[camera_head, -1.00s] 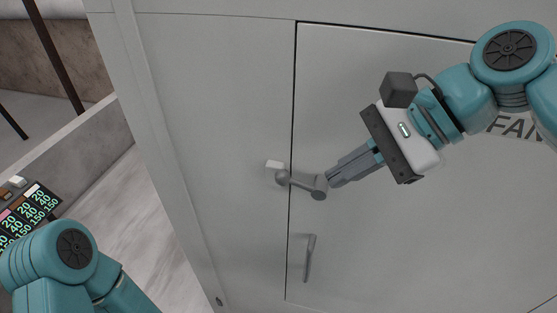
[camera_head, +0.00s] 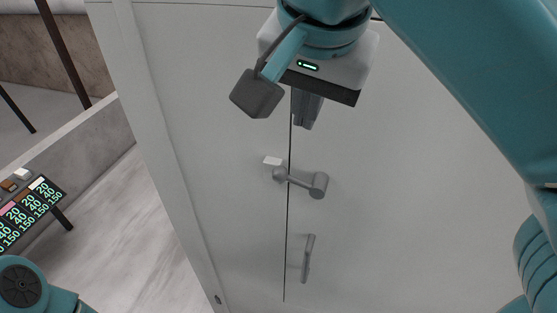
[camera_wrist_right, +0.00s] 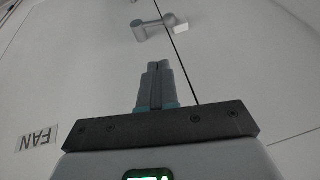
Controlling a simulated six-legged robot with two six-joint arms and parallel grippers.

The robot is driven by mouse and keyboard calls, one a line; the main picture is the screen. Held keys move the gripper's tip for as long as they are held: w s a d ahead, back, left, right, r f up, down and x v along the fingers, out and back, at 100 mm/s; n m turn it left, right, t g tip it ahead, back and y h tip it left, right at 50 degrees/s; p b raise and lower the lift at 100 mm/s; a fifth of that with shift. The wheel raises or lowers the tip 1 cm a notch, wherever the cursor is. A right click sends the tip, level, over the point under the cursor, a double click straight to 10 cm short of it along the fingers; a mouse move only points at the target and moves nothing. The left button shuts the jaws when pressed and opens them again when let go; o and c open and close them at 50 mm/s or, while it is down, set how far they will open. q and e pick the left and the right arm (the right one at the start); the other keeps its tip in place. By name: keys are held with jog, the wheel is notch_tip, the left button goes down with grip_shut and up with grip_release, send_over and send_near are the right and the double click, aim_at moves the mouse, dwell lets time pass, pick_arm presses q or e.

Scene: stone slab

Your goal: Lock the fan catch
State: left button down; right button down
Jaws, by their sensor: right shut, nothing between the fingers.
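The fan catch (camera_head: 300,181) is a grey lever across the door seam. Its round pivot (camera_head: 318,187) sits on the door right of the seam, and its knobbed end lies left of the seam beside a small white block (camera_head: 272,161). The catch also shows at the top of the right wrist view (camera_wrist_right: 153,28), beside the white block (camera_wrist_right: 182,29). My right gripper (camera_head: 303,124) is shut and empty, above the catch and apart from it, fingers pointing down. It shows in the right wrist view (camera_wrist_right: 158,66). My left gripper is out of view; only part of that arm shows.
A grey bar handle (camera_head: 308,258) is on the white door (camera_head: 420,200) below the catch. A FAN label (camera_wrist_right: 36,139) shows in the right wrist view. The space around the catch is clear.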

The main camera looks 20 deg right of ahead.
jog(key=b, duration=0.2)
send_near(284, 171)
jog(key=d+x, duration=0.1)
jog(key=x, duration=0.4)
jog(key=shift+w+a+f, duration=0.3)
jog(key=shift+a+f, duration=0.1)
jog(key=shift+f, duration=0.2)
jog(key=shift+w+d+f, duration=0.1)
jog(key=shift+w+f, duration=0.05)
jog(key=shift+w, duration=0.05)
jog(key=shift+s, duration=0.15)
